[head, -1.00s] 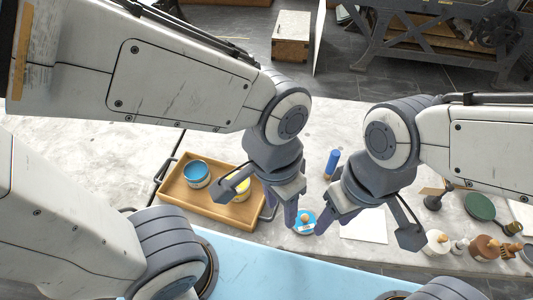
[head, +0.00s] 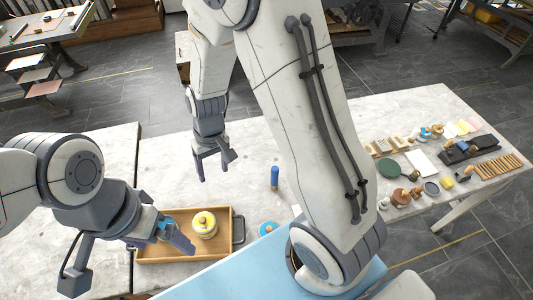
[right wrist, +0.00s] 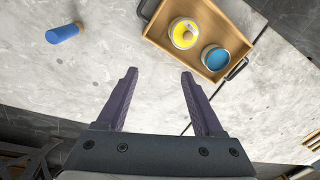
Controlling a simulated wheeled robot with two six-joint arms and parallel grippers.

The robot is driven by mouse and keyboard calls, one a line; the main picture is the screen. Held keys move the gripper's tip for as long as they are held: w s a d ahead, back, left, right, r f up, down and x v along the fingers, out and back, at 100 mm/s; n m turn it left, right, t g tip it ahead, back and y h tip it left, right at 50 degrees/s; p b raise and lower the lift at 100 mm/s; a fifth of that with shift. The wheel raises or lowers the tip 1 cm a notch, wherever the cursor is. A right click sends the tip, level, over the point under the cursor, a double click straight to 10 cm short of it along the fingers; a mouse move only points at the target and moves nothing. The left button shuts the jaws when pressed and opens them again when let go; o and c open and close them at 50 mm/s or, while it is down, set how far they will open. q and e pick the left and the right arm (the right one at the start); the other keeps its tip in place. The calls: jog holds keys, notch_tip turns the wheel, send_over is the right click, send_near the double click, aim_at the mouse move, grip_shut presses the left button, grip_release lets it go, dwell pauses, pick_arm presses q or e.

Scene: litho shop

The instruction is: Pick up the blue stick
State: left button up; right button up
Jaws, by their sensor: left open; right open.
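In the right wrist view the blue stick (right wrist: 63,34) is at the upper left, outside the fingers. My right gripper (head: 213,172) is open and empty, to the left of the stick above the table; its spread fingers also show in the right wrist view (right wrist: 158,75). My left gripper (head: 130,265) is open, at the left end of the wooden tray, with one finger over the tray.
The wooden tray (head: 238,212) holds a yellow tin (head: 204,224) and a blue tin (right wrist: 215,58). Tools and a white sheet (head: 423,163) crowd the table's right part.

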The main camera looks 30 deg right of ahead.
jog(key=w+d+f+m+p, duration=0.25)
jog(key=w+d+p, duration=0.2)
jog(key=d, duration=0.35)
pick_arm(q)
notch_tip(320, 180, up, 14)
jog(key=r+p, duration=0.1)
jog(key=p, duration=0.6)
pick_arm(e)
jog(key=m+h, duration=0.1)
jog(key=m, duration=0.3)
send_over(276, 167)
jog(key=a, duration=0.1)
jog(key=f, duration=0.5)
jog(key=shift+w+a+f, duration=0.1)
jog(key=shift+w+f, duration=0.2)
jog(key=shift+s+d+f, duration=0.35)
jog(key=shift+d+f, duration=0.15)
jog(key=shift+f, duration=0.3)
notch_tip(276, 167, down, 4)
jog(key=b, duration=0.4)
jog(key=shift+f, duration=0.1)
jog(key=f+b, duration=0.6)
jog(key=b, duration=0.1)
jog(key=shift+s+a, duration=0.1)
jog(key=shift+a, duration=0.1)
pick_arm(q)
notch_tip(276, 167, down, 12)
pick_arm(e)
jog(key=shift+r, duration=0.1)
